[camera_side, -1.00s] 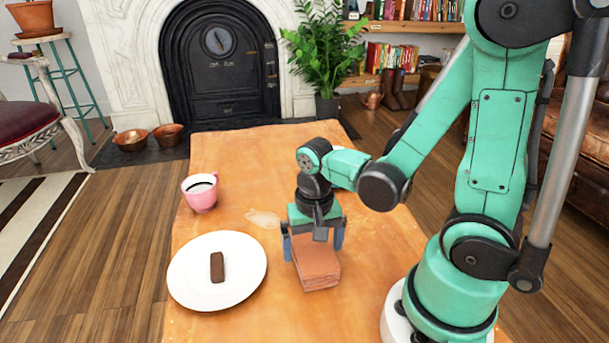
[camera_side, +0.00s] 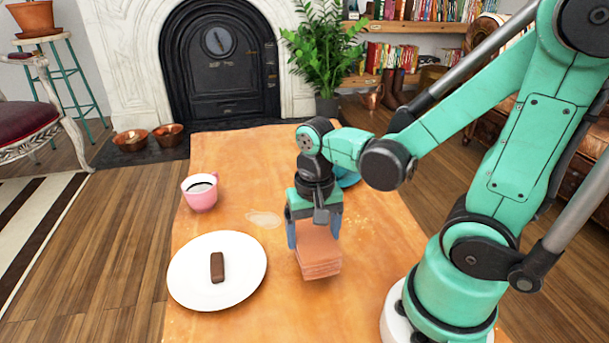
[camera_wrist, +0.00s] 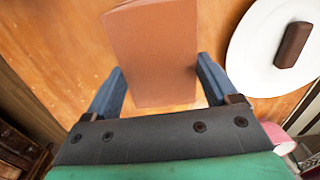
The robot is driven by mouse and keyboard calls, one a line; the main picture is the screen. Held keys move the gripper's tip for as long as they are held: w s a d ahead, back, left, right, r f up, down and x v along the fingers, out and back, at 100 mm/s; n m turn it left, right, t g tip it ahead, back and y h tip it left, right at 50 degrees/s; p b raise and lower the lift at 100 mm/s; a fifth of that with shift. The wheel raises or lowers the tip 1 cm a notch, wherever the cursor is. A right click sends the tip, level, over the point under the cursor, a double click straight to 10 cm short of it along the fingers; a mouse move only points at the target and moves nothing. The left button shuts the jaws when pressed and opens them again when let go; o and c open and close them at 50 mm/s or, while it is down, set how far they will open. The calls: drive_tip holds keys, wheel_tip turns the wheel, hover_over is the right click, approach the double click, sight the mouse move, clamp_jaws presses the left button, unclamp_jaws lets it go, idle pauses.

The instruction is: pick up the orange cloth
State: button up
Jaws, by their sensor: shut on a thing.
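The orange cloth (camera_side: 319,256) is a folded, layered, brownish-orange block, held between the two blue-grey fingers of my gripper (camera_side: 314,236) in the side view. It appears slightly above the table. In the wrist view the cloth (camera_wrist: 155,48) extends from between the fingers toward the top edge of the picture. My gripper (camera_wrist: 163,72) is shut on it, with one finger at each side. The end of the cloth between the fingers is partly hidden by my gripper in the side view.
A white plate (camera_side: 190,283) with a dark brown bar (camera_side: 217,267) lies left of the cloth. A pink cup (camera_side: 201,194) stands farther back. A blue-teal dish (camera_side: 348,180) is partly hidden behind my arm. The wooden table (camera_side: 240,155) is clear at the back and front.

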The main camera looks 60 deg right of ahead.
sight(313, 235)
wheel_tip(313, 235, up, 17)
idle(0.4)
drive_tip(key=shift+r, duration=0.1)
